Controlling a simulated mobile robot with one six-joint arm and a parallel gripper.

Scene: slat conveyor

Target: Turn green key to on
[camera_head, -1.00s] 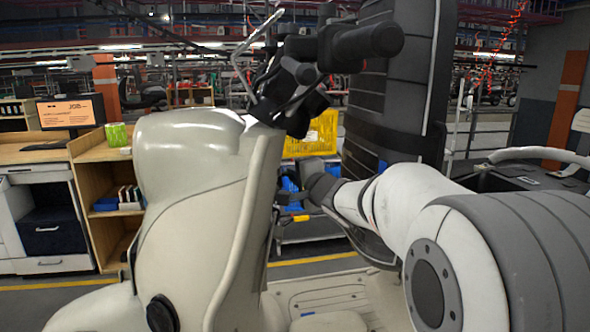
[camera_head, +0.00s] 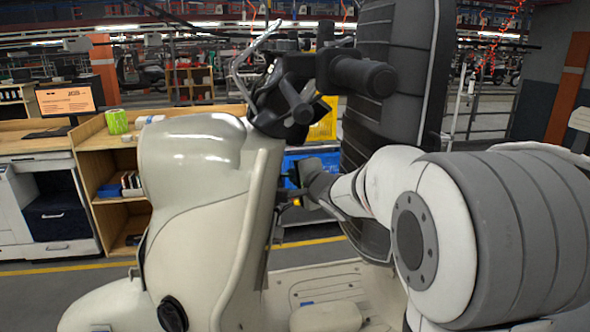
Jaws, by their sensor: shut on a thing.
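A cream scooter (camera_head: 205,235) stands in front of me, with dark handlebars (camera_head: 300,85) on top. My arm reaches in from the right. My gripper (camera_head: 283,195) is at the inner side of the scooter's front shield, below the handlebars. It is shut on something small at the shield. The green key does not show; the fingertips and the shield's edge hide that spot. I cannot see which way the key is turned.
The scooter's footboard (camera_head: 340,285) lies below my arm. A wooden desk (camera_head: 95,140) with a green cup (camera_head: 117,122) and a monitor (camera_head: 70,103) stands at the left. A yellow crate (camera_head: 325,122) is behind the scooter.

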